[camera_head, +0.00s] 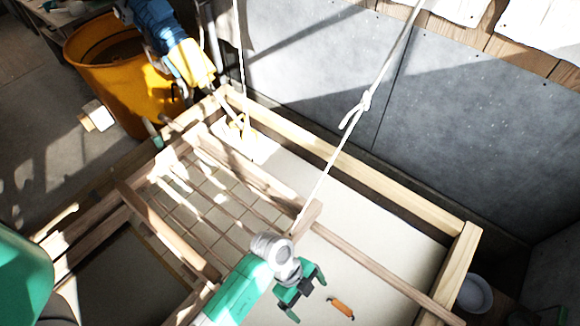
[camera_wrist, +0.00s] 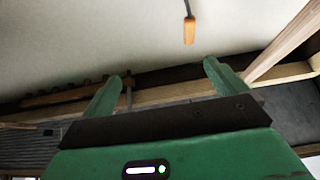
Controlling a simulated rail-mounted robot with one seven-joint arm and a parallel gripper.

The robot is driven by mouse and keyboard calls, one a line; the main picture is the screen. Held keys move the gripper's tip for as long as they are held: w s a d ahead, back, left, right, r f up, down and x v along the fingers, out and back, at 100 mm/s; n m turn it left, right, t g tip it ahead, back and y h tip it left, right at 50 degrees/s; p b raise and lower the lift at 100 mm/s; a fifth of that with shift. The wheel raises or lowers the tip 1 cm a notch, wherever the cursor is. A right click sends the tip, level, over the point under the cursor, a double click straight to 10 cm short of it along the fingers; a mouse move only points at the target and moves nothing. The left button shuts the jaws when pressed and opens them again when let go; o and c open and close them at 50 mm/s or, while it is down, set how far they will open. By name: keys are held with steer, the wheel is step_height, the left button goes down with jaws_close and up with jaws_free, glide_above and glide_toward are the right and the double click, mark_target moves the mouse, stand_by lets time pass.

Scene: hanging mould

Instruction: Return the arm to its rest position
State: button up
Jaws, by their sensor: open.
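My gripper (camera_head: 300,292) is green and dark, at the end of my green and grey arm, near the bottom middle of the head view. Its jaws are open and nothing is between them. In the wrist view my gripper (camera_wrist: 163,85) shows its two green fingers spread apart. A small orange-handled tool (camera_head: 341,308) lies just right of my gripper in the head view, apart from it. An orange handle on a thin grey shaft (camera_wrist: 189,30) shows beyond the fingers in the wrist view, not touched.
A wooden frame (camera_head: 345,165) with slats surrounds the pale mould surface. A rope (camera_head: 365,100) with a knot runs down to the frame close to my arm. A yellow bucket (camera_head: 115,75) stands at upper left. A grey wall (camera_head: 470,120) stands behind. A white bowl (camera_head: 474,294) sits at right.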

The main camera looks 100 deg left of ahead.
stand_by(0.4)
steer(key=w+a+r+n+t+y, duration=0.25)
steer(key=w+r+t+y, duration=0.3)
steer(key=w+r, duration=1.95)
steer(key=w+d+r+t, duration=0.3)
steer(key=d+r, duration=0.1)
steer(key=r, duration=0.6)
steer(key=w+d+r+t, duration=0.3)
steer(key=d+r, duration=0.2)
steer(key=r, duration=0.5)
steer(key=s+d+r+n+t+h, duration=0.1)
steer(key=s+d+r+t, duration=0.3)
steer(key=d+r, duration=0.6)
steer(key=s+d+r+n+t+h, duration=0.2)
steer(key=s+d+r+t, duration=0.3)
steer(key=r, duration=1)
step_height(320, 180, up, 14)
steer(key=w+p, duration=0.1)
steer(key=p, duration=1.3)
steer(key=shift+w+d+r+g+y+p, duration=0.25)
steer(key=shift+d+g+y+p, duration=0.1)
steer(key=shift+g+y, duration=0.1)
